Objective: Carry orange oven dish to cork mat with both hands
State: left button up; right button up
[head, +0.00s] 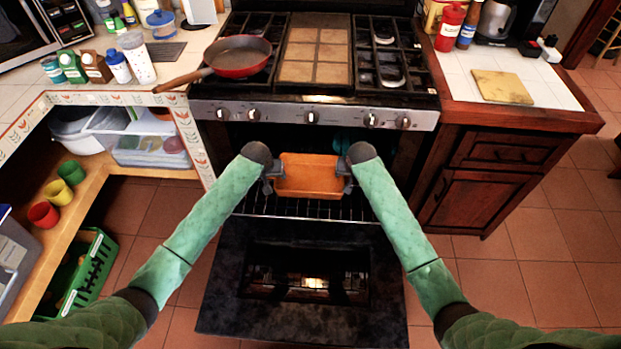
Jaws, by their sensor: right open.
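The orange oven dish (310,177) sits on the pulled-out wire rack of the open oven, seen in the head view. My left gripper (269,184) is at the dish's left end, and its jaws are too small and dark to read. My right gripper (347,183) is open at the dish's right end. I cannot tell whether either gripper touches the dish. The cork mat (502,87) lies flat and bare on the white tiled counter to the right of the stove.
The oven door (225,280) hangs open below the rack (330,212). A red frying pan (238,57) stands on the stove, its handle over the left counter. A red canister (450,28), a bottle and a kettle stand behind the mat. The counter around the mat is mostly clear.

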pick_arm(q)
jog(key=shift+f, duration=0.1)
pick_arm(e)
jog(key=shift+f, duration=0.1)
pick_arm(q)
jog(key=shift+c, duration=0.3)
pick_arm(e)
jog(key=shift+c, duration=0.3)
pick_arm(q)
grip_shut()
pick_arm(e)
grip_shut()
pick_arm(q)
jog(key=shift+w, duration=0.1)
